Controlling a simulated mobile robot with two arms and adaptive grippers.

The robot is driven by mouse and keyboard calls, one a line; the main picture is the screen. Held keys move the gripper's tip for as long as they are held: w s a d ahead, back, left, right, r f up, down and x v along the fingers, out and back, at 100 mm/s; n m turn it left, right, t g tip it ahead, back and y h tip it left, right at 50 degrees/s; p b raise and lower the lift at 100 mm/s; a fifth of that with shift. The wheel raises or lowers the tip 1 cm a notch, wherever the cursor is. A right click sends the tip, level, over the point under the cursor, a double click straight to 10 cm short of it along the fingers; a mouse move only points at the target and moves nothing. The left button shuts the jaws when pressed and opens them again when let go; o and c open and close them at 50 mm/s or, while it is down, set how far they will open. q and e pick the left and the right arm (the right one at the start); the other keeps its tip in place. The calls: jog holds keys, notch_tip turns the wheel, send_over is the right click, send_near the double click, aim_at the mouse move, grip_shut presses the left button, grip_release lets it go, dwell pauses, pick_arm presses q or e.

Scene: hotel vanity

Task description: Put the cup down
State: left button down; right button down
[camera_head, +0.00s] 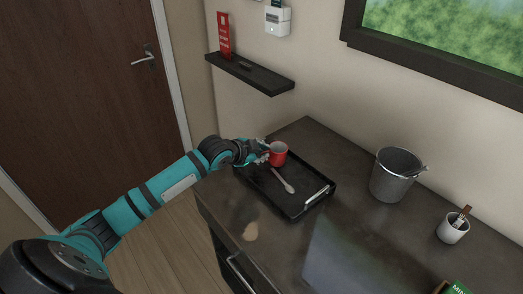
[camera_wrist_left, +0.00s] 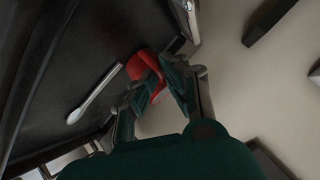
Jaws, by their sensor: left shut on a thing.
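A red cup (camera_head: 278,156) with a pale inside is at the far left part of the black tray (camera_head: 318,205). My left gripper (camera_head: 262,153) is at the cup's left side and shut on it. In the left wrist view, the red cup (camera_wrist_left: 147,70) shows between the fingers of my left gripper (camera_wrist_left: 158,82), which hide part of it. The cup looks upright in the head view. I cannot tell whether its base touches the tray. My right gripper is not in view.
A light spoon (camera_head: 283,181) lies on the tray, close to the cup; it also shows in the left wrist view (camera_wrist_left: 95,93). A metal bucket (camera_head: 394,176) and a white cup-shaped holder (camera_head: 452,229) stand to the right. A wall shelf (camera_head: 248,73) hangs behind.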

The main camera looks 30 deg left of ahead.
pick_arm(q)
jog(key=c, duration=1.4)
grip_release()
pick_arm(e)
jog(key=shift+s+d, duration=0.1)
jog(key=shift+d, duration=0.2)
pick_arm(q)
jog(key=shift+b+v, duration=0.75)
jog(key=shift+v, duration=5.25)
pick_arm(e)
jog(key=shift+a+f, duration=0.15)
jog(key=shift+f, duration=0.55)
pick_arm(q)
jog(key=shift+d, duration=0.1)
